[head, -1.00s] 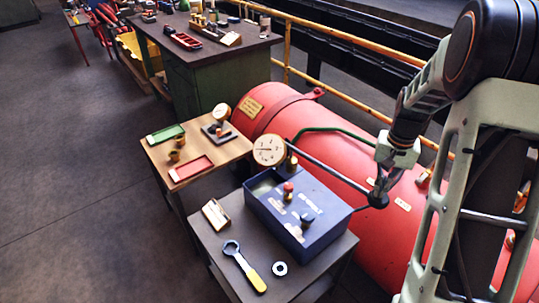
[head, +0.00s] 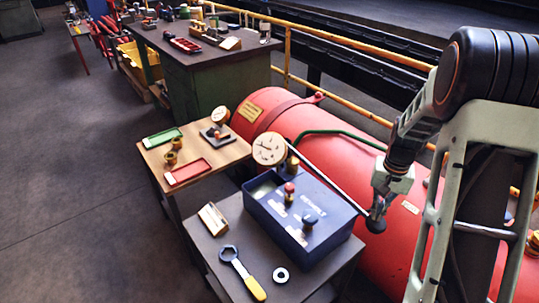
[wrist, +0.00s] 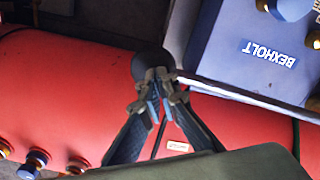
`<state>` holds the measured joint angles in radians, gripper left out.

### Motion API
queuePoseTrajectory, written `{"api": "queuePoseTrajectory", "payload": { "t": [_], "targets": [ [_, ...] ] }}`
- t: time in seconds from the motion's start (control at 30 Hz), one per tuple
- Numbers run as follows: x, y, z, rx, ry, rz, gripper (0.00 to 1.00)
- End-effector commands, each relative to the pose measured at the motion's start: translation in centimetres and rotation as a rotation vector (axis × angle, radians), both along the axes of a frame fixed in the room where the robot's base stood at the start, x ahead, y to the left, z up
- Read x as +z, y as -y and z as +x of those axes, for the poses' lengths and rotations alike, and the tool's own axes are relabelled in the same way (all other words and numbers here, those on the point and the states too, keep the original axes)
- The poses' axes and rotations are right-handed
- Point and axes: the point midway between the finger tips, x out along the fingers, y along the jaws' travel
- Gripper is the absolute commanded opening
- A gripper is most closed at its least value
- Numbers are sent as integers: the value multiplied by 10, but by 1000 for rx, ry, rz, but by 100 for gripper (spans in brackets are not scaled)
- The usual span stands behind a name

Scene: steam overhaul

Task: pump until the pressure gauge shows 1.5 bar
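The hand pump is a blue box (head: 300,222) on a small dark table, with a long dark lever (head: 330,184) ending in a black ball knob (head: 376,225). In the wrist view the knob (wrist: 152,64) sits at my fingertips. My gripper (head: 379,208) has its fingers (wrist: 160,84) drawn together at the knob end of the lever; the exact contact is partly hidden by the fingers. The round white pressure gauge (head: 269,149) stands behind the box; its needle is too small to read.
A red boiler (head: 300,125) lies behind the pump. A wrench (head: 241,272), a washer (head: 280,275) and a small wooden block (head: 212,219) lie on the pump table. A wooden-topped table (head: 206,158) with trays stands to the left. Floor is clear at left.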

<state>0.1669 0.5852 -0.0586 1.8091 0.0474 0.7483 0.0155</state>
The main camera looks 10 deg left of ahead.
Motion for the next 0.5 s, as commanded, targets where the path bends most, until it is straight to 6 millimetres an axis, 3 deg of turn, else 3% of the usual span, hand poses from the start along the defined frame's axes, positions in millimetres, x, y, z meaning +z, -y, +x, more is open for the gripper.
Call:
{"api": "queuePoseTrajectory", "payload": {
  "t": [0.5],
  "targets": [
    [99, -1, 1, 2, 2, 0, 0]
  ]
}}
